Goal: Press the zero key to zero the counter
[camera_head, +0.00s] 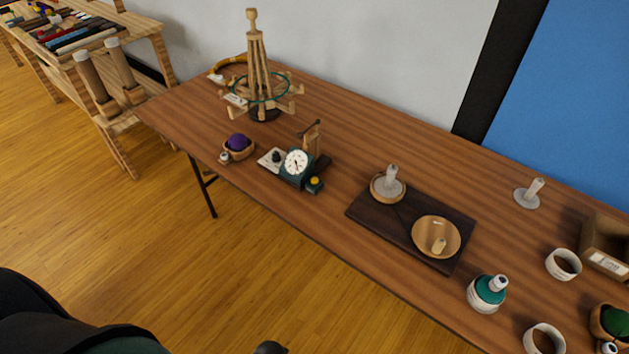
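The counter (291,181) is a small dark green device with a round white dial (297,161). It stands near the front edge of the long brown table, left of the middle. A small dark block with a yellow top (315,181) sits at its right front; this may be the zero key, but any marking is too small to read. A pale plate with a dark knob (273,157) is at its left. Neither gripper can be made out in the head view, and nothing touches the counter.
A wooden yarn swift (257,65) stands behind the counter. A bowl with a purple ball (238,142) is to its left. A dark board (375,213) with wooden dishes lies to its right. Cups and yarn crowd the right end. Wooden floor (150,235) is open in front.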

